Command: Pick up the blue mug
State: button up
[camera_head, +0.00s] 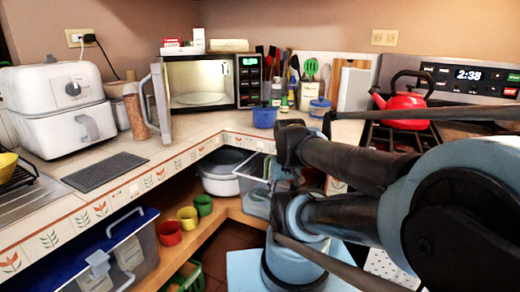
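A small blue vessel (264,117), which looks like the blue mug, stands on the tiled counter near the inner corner, in front of the microwave's right side. A second blue vessel (319,112) with a pale rim or lid stands to its right, just behind my arm. I cannot tell for sure which of the two is the mug. My arm fills the right and lower middle of the view, its links close to the camera. I cannot make out my gripper's fingertips, and nothing held is visible.
An open microwave (205,82), a white air fryer (62,105) and a dark mat (104,172) stand on the counter. Utensils crowd the back corner. A red kettle (403,108) is on the stove. Red (168,232), yellow (187,218) and green (203,205) cups sit on the lower shelf.

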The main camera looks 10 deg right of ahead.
aim_at(261, 120)
jog(key=u, duration=0.8)
jog(key=k, duration=1.5)
jog(key=z, duration=0.55)
jog(key=i, duration=1)
jog(key=u, duration=0.05)
